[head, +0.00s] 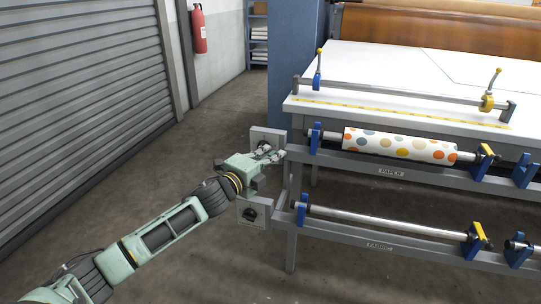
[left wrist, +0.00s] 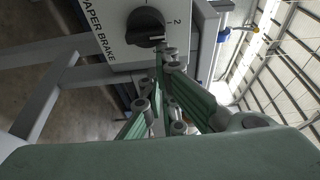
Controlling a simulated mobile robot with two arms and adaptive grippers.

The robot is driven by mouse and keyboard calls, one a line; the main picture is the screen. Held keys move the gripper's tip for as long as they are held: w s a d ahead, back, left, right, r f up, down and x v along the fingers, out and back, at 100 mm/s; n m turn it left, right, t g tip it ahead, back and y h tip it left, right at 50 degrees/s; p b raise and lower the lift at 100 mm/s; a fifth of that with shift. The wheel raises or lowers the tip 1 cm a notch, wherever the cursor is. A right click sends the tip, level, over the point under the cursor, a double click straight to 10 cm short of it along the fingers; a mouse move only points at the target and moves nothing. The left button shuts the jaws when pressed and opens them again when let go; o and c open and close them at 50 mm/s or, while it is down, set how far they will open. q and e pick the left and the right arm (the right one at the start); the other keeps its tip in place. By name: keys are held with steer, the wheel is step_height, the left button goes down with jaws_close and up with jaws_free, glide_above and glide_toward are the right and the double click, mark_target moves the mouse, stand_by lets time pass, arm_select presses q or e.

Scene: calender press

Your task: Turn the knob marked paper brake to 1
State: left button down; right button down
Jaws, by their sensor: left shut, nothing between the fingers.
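The paper brake knob (left wrist: 147,27) is a dark round knob on a pale plate in the left wrist view. The plate (left wrist: 108,15) reads PAPER BRAKE and shows a 2 beside the knob. A small white mark shows at the knob's lower right edge. In the head view this plate (head: 258,132) is the upper one on the frame's left end, and my gripper partly hides its knob. My left gripper (head: 266,155) is shut and empty. Its fingertips (left wrist: 169,52) are at the knob's edge by the white mark; I cannot tell whether they touch. My right gripper is not in view.
A lower plate (head: 242,206) with a similar dark knob sits below. A spotted paper roll (head: 400,146) lies on the upper rail and a bare bar (head: 385,220) on the lower one. A roller shutter (head: 75,90) stands at left; the floor between is clear.

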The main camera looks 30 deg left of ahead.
arm_select(q)
steer(key=shift+r+n, duration=0.1)
steer(key=shift+n, duration=0.3)
stand_by(0.4)
steer(key=shift+a+r+n+t, duration=0.2)
steer(key=shift+n+t, duration=0.2)
steer(key=shift+n, duration=0.3)
